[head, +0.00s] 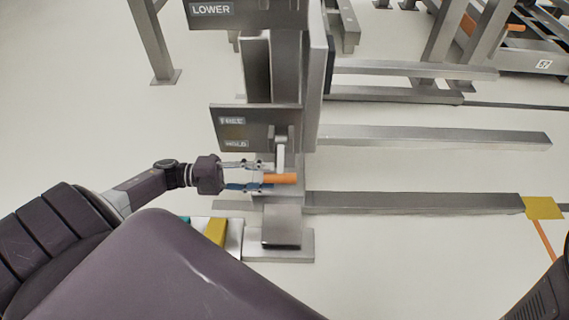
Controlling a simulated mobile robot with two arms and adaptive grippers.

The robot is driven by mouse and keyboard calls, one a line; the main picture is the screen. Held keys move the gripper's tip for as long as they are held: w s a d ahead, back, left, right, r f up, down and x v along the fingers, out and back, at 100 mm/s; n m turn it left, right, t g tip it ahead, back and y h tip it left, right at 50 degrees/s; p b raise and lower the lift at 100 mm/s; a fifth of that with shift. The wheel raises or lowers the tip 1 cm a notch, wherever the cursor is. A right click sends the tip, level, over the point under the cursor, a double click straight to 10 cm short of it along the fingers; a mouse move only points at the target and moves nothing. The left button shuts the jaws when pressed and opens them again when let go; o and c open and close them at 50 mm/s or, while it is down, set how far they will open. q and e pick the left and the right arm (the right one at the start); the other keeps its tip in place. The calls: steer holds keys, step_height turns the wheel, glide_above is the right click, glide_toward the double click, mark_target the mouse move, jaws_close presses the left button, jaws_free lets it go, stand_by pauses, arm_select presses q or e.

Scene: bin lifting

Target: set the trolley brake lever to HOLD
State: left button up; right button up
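The brake lever has an orange handle (281,178) on a pale metal arm (281,156). The arm hangs down from a pivot on the trolley post, and the handle sits lower than both labels. The label plate (258,118) reads FREE above and HOLD below. My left gripper (264,175) is at the left end of the handle. Its two fingers are spread, one above and one at the handle's lower edge; I cannot tell whether they touch it. My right gripper is out of view; only part of a dark arm shows at the bottom right.
A plate marked LOWER (212,10) is higher on the post. Long metal beams (420,203) run right from it near the floor. A metal foot (282,228) and a yellow block (216,232) lie below my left gripper.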

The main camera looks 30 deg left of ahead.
arm_select(q)
steer(key=v, duration=0.3)
stand_by(0.9)
